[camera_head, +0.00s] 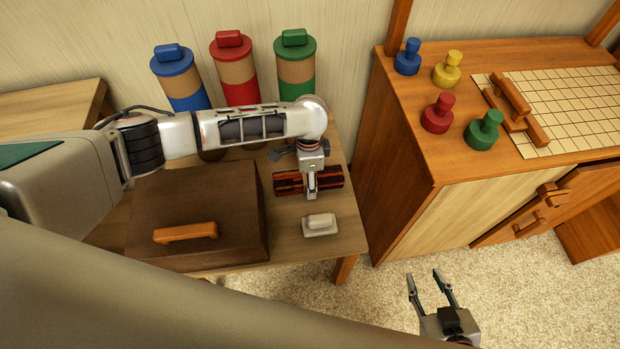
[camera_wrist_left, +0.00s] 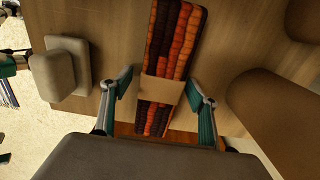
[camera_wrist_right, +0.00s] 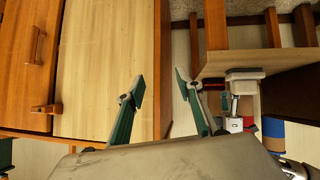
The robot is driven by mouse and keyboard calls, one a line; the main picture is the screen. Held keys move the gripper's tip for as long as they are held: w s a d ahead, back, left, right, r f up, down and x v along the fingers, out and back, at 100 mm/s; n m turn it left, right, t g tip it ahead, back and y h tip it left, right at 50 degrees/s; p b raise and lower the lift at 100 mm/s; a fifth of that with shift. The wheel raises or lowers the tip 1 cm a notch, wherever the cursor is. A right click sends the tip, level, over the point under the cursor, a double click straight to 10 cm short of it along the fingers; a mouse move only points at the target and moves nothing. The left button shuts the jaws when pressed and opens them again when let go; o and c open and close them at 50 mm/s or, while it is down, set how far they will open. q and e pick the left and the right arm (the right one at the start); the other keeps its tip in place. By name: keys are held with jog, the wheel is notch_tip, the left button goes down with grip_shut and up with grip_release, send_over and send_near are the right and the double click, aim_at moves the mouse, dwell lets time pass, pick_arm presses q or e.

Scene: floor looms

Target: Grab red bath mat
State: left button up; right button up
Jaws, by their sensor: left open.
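A rolled mat in dark red, orange and black stripes with a pale band (camera_head: 330,178) lies on the wooden table. It is the only red mat-like thing in view. My left gripper (camera_head: 311,176) is above the roll, its fingers hard to make out from the head. In the left wrist view the roll (camera_wrist_left: 172,45) runs between the spread fingers of the left gripper (camera_wrist_left: 160,84), with the pale band in the gap. I cannot tell how far the fingertips are above the table. My right gripper (camera_head: 432,275) is open and empty over the carpet; it also shows in the right wrist view (camera_wrist_right: 160,86).
A brown box with an orange handle (camera_head: 240,205) stands left of the roll, a pale knobbed block (camera_head: 320,227) in front. Blue, red (camera_head: 232,70) and green canisters stand behind. Right is a wooden cabinet (camera_head: 430,210) with several colored pegs and a gridded board (camera_head: 565,100).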

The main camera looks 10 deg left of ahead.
pick_arm(q)
jog(key=shift+r, duration=0.25)
jog(key=shift+c, duration=0.4)
jog(key=c, duration=1.3)
jog(key=shift+c, duration=0.5)
jog(key=shift+w+r, duration=0.1)
